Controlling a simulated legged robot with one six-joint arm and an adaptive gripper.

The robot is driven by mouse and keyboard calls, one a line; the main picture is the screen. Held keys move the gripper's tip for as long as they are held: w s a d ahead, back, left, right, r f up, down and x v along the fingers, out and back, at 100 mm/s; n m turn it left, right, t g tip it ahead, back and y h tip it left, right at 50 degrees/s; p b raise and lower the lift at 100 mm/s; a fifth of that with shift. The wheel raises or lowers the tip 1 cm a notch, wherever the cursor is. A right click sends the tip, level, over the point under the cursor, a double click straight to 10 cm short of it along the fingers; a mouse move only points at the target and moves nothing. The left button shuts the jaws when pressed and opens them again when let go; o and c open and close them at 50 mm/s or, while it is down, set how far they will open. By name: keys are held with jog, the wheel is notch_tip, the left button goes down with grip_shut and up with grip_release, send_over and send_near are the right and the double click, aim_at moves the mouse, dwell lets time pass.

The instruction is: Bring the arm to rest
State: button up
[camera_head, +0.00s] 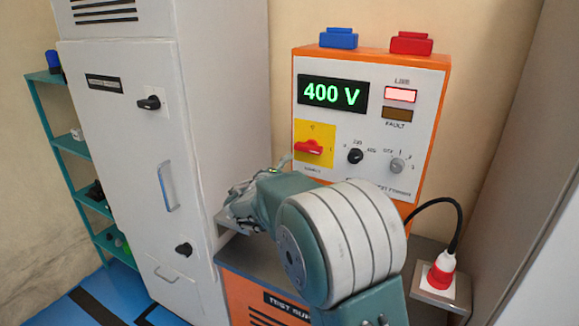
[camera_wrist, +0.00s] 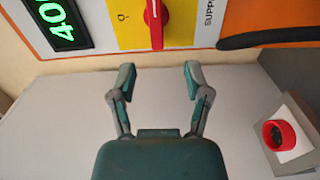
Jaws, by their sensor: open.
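My gripper (camera_wrist: 157,77) is open and empty in the wrist view, its two fingers spread apart over a plain grey surface. Just past the fingertips is the orange-edged panel with a red rotary switch (camera_wrist: 155,22) on a yellow plate. In the head view my arm reaches in from the bottom, in front of the test supply unit (camera_head: 430,120), and its rounded joint covers the lower part. The gripper end (camera_head: 236,212) there is small and partly hidden beside the grey cabinet. The red switch (camera_head: 309,147) handle lies roughly horizontal, and the display (camera_head: 333,94) reads 400 V in green.
A tall grey cabinet (camera_head: 130,120) stands close on the left, with a teal shelf (camera_head: 50,120) beyond it. A red plug (camera_head: 441,270) with a black cable sits in a socket box at right. A blue connector (camera_head: 339,38) and a red connector (camera_head: 411,43) sit on top of the unit.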

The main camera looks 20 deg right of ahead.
jog(key=s+d+m+g+y, duration=0.1)
jog(key=s+d+m+g, duration=0.25)
jog(key=s, duration=0.65)
jog(key=s+d+m+g+y, duration=0.2)
jog(key=s+g, duration=0.2)
jog(key=s, duration=0.6)
jog(key=s+a+f+m+y, duration=0.1)
jog(key=s+a+f+y, duration=0.1)
jog(key=s+a+y, duration=0.3)
jog(key=s+a+f+m+y, duration=0.2)
jog(key=s+a+y, duration=0.2)
jog(key=s, duration=1)
jog(key=shift+s+a+y, duration=0.15)
jog(key=shift+a+y, duration=0.25)
jog(key=shift+a, duration=0.85)
jog(key=shift+d+m, duration=0.15)
jog(key=shift+m, duration=0.1)
